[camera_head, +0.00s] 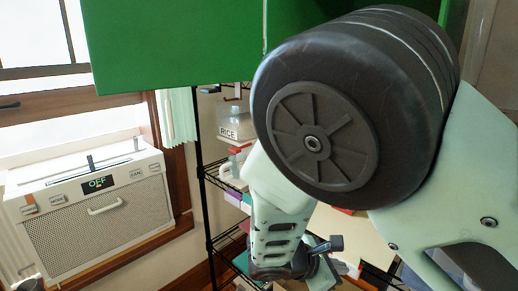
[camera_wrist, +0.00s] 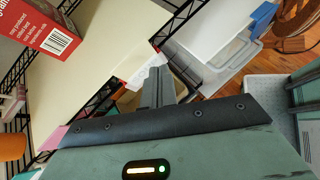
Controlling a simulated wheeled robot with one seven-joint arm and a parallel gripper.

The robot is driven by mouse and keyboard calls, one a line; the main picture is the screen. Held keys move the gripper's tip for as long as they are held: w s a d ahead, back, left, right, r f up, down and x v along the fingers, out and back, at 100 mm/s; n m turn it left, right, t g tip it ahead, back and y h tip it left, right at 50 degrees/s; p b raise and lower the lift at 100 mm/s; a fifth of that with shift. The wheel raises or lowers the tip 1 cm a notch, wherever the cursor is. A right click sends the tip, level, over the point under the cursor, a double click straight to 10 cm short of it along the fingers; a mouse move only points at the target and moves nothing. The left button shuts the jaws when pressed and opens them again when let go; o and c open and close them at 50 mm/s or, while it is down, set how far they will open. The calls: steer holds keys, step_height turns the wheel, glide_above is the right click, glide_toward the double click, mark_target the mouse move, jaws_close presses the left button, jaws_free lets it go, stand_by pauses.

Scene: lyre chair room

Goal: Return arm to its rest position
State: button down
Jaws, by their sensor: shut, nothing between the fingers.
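My arm fills the right of the head view, with a large black round joint and pale green links. It is bent, with the lower link hanging down in front of a wire shelf (camera_head: 205,175). My gripper (camera_wrist: 156,86) shows in the wrist view as dark grey fingers close together, shut and empty. Its fingertips point toward a cream-coloured surface (camera_wrist: 105,55) and a cardboard-coloured box. I cannot tell whether the fingers touch anything. The gripper's fingertips cannot be made out in the head view.
A red box with a barcode (camera_wrist: 50,28) is at the wrist view's upper left. Pale plastic bins (camera_wrist: 215,45) stand at its upper right. A window air conditioner (camera_head: 98,215) is at the head view's left. A green panel (camera_head: 180,45) hangs above. A RICE container (camera_head: 236,122) sits on the shelf.

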steer(key=s+a+r+m+g+y, duration=0.2)
steer(key=s+r+m+y, duration=0.3)
steer(key=s, duration=0.5)
steer(key=s+a+r+m+g+y, duration=0.2)
steer(key=s+r+m+y, duration=0.4)
steer(key=s, duration=0.5)
steer(key=shift+s+r+m, duration=0.15)
steer(key=shift+r+m, duration=0.2)
steer(key=shift+m, duration=0.25)
